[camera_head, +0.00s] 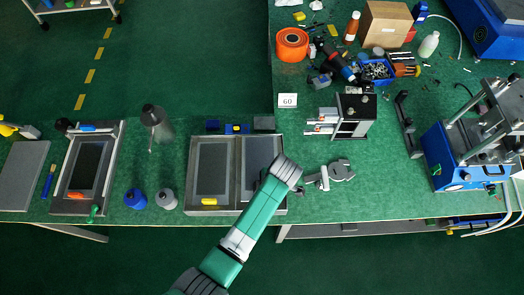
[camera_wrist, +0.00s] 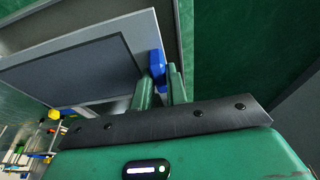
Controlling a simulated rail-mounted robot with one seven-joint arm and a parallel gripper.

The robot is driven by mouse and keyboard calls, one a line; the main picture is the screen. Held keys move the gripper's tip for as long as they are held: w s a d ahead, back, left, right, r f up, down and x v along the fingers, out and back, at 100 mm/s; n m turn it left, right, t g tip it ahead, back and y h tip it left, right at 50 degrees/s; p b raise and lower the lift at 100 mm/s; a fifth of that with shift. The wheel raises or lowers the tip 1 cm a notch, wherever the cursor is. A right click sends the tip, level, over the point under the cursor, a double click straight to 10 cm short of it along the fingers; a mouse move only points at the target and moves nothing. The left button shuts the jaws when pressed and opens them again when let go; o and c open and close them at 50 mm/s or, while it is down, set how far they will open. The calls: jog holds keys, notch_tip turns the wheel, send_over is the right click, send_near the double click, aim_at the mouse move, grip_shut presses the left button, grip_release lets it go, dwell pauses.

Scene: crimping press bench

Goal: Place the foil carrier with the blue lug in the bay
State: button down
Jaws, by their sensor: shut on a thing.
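My gripper (camera_wrist: 162,88) is shut on the blue lug (camera_wrist: 157,66) at the edge of a foil carrier (camera_wrist: 75,70), a light grey plate with a dark panel. In the head view this carrier (camera_head: 261,154) lies over the right half of the two-part grey fixture (camera_head: 237,209). My gripper (camera_head: 285,172) covers its near right part and hides the lug there. I cannot tell whether the carrier touches the bay floor. The left half holds a carrier with a yellow lug (camera_head: 209,201).
A grey caliper-like tool (camera_head: 331,174) lies right of my gripper. Bare green bench shows right of the tool.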

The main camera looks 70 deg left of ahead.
jog(key=shift+f+b, duration=0.3)
jog(key=shift+f, duration=1.8)
jog(key=shift+f, duration=0.15)
jog(key=c, duration=1.7)
grip_release()
jog(key=p+v, duration=0.1)
jog(key=v, duration=1.1)
